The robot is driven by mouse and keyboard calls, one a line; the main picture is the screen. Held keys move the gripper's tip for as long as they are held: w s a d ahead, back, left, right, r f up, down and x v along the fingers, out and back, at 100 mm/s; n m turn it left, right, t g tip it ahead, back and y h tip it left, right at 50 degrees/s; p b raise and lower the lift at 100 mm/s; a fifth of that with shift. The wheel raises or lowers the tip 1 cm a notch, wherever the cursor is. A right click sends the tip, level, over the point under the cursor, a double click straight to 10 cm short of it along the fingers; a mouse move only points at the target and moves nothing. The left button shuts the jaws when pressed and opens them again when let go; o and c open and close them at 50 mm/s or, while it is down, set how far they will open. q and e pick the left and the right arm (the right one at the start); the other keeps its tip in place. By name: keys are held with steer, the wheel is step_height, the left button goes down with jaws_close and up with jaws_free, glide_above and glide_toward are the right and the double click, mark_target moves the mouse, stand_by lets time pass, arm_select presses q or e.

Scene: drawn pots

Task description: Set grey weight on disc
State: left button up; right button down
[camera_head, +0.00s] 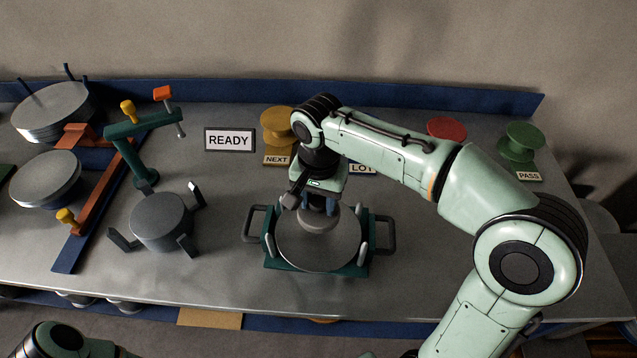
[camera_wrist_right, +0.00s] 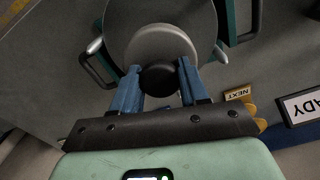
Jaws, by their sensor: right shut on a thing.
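The grey weight (camera_head: 318,219) is a round light-grey piece with a dark knob, and it also shows in the wrist view (camera_wrist_right: 160,40). My right gripper (camera_head: 318,205) points down over the disc, and its blue fingers (camera_wrist_right: 160,85) are shut on the weight's knob. The disc (camera_head: 318,255) is a wide flat grey round in a green holder (camera_head: 272,264) with a dark handle on each side. The weight is over the disc's far half; I cannot tell whether it touches the disc. My left gripper is out of view.
A dark three-jawed chuck (camera_head: 160,220) stands left of the holder, below a green clamp arm (camera_head: 142,127). Stacked grey discs (camera_head: 52,112) are at far left. Yellow (camera_head: 279,124), red (camera_head: 446,128) and green (camera_head: 523,139) spools stand at the back. The bench front is clear.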

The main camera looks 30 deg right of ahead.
mark_target(318, 219)
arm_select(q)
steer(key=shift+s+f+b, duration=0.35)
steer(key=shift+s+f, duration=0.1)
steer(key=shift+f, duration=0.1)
arm_select(e)
steer(key=shift+w+f, duration=0.1)
steer(key=shift+f, duration=3.2)
steer(key=shift+f, duration=0.1)
steer(key=shift+f, duration=0.15)
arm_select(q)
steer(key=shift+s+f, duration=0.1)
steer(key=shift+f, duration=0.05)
arm_select(e)
steer(key=c, duration=0.6)
jaws_free()
